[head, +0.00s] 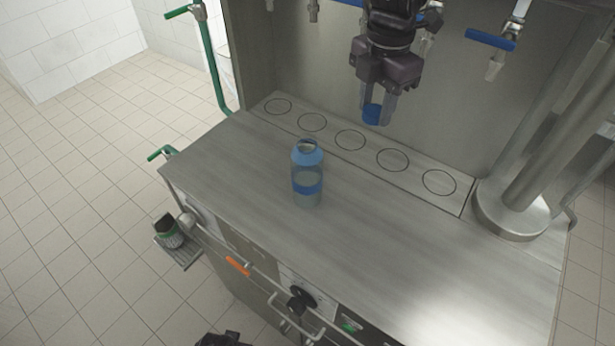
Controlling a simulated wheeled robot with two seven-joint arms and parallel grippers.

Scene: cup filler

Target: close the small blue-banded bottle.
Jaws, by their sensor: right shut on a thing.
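The small blue-banded bottle (307,175) stands upright on the steel counter, with a blue shoulder and a blue band around its translucent body. Its mouth at the top is uncovered. My right gripper (375,112) points down over the back of the counter, to the right of and behind the bottle. It is shut on a blue cap (372,114), held between its fingertips and apart from the bottle. A dark part of mine shows at the bottom edge, but my left gripper's fingers are not seen.
A row of several ringed spots (350,140) runs along the back of the counter (400,245) under taps with blue handles (490,40). A steel column (515,215) stands at the right. The counter around the bottle is clear. A rail (250,265) runs along the front.

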